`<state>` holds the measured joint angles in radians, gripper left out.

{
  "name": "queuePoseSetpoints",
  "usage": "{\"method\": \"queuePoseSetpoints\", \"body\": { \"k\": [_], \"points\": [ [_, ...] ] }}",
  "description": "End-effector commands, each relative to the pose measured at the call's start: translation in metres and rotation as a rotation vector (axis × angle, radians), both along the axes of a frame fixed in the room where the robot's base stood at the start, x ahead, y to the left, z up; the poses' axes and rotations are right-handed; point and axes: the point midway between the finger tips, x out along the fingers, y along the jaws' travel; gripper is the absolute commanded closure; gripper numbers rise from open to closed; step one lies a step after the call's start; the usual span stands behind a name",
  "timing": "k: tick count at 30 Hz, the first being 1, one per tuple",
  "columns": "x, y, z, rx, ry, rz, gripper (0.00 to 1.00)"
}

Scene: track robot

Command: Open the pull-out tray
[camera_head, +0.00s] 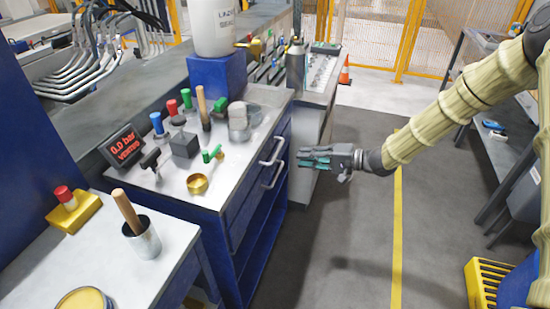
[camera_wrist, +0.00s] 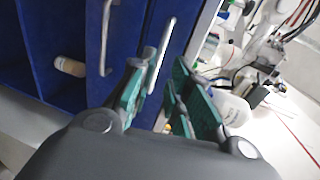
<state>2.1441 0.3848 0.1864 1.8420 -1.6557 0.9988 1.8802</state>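The blue cabinet has two stacked drawer fronts, and I cannot tell which one is the pull-out tray. The upper metal handle (camera_head: 272,150) and lower metal handle (camera_head: 274,175) show on its right face. Both fronts look flush with the cabinet. My gripper (camera_head: 303,157) is level with the handles, just to their right, with its fingers toward the cabinet. In the wrist view, the teal fingers (camera_wrist: 158,82) are apart. One bar handle (camera_wrist: 162,55) lies in line with the gap between them, partly hidden by the left finger. The other handle (camera_wrist: 105,38) is farther left. Contact is unclear.
The cabinet top (camera_head: 235,165) carries several valves, a gold cup (camera_head: 197,184) and a pressure display (camera_head: 122,147). A bottle stands on a blue block (camera_head: 217,80). A bottle (camera_wrist: 70,66) lies on an open lower shelf. The floor right of the cabinet is clear.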

Motion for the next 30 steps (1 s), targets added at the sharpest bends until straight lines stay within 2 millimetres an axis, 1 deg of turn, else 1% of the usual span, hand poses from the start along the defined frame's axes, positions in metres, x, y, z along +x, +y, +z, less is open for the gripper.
{"method": "queuePoseSetpoints", "body": {
  "k": [5, 15, 21, 25, 30],
  "points": [
    [0.004, 0.011, -0.001, 0.003, 0.003, 0.005, 0.81],
    [0.020, 0.061, -0.012, 0.003, 0.002, 0.004, 0.81],
    [0.028, 0.086, -0.017, 0.003, 0.002, 0.004, 0.81],
    [0.031, 0.095, -0.020, 0.001, 0.004, 0.003, 0.81],
    [0.033, 0.100, -0.021, 0.002, 0.002, 0.004, 0.81]
  ]
}}
